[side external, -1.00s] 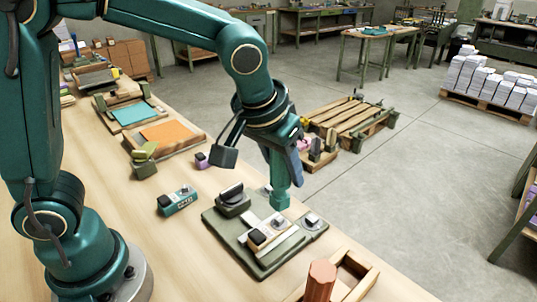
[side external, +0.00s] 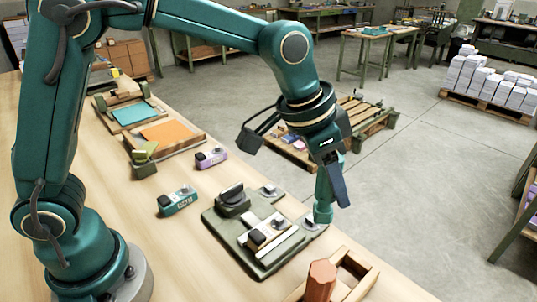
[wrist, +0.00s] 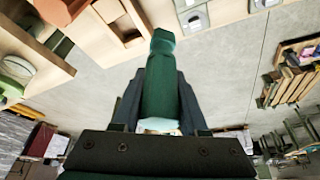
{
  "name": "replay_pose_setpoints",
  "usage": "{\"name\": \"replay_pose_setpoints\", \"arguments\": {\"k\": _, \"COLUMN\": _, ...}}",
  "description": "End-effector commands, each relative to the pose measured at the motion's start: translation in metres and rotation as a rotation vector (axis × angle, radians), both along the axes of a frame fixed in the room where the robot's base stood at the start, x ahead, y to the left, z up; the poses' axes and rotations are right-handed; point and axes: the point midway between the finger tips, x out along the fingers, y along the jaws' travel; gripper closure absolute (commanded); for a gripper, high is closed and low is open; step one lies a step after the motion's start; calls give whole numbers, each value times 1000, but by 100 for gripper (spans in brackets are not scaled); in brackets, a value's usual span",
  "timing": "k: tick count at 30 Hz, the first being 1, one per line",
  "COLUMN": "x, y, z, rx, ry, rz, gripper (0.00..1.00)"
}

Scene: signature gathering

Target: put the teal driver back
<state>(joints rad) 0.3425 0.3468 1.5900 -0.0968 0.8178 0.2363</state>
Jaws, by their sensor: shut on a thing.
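The teal driver (side external: 323,204) is upright in my gripper (side external: 331,180), above the right corner of the olive fixture plate (side external: 258,268). In the side view I cannot tell whether its lower end touches the plate. In the wrist view the driver (wrist: 160,90) lies between the two dark fingers, which are shut on it. A wooden tray (side external: 368,282) stands at the front edge of the table, with a red-brown driver (side external: 320,282) upright in it and an open space beside it.
The fixture carries a black-knobbed clamp (side external: 232,200) and small blocks. Behind are trays with a orange sheet (side external: 172,132) and a teal sheet (side external: 132,114). A pallet (side external: 360,120) stands on the floor.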

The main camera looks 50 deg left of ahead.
Motion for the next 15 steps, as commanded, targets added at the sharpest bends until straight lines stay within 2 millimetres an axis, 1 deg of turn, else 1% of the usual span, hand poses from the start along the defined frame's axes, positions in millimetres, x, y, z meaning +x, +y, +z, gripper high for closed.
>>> {"name": "replay_pose_setpoints", "arguments": {"k": 1, "x": -3, "y": -14, "z": -8, "rx": 1, "ry": 2, "rz": -9, "gripper": 100}}
{"name": "replay_pose_setpoints", "arguments": {"k": 6, "x": -7, "y": -49, "z": -29, "rx": 1, "ry": 0, "rz": -7, "gripper": 100}}
{"name": "replay_pose_setpoints", "arguments": {"k": 10, "x": -8, "y": -67, "z": -40, "rx": 1, "ry": 0, "rz": -4, "gripper": 100}}
{"name": "replay_pose_setpoints", "arguments": {"k": 15, "x": -9, "y": -75, "z": -48, "rx": -1, "ry": -1, "rz": 1, "gripper": 100}}
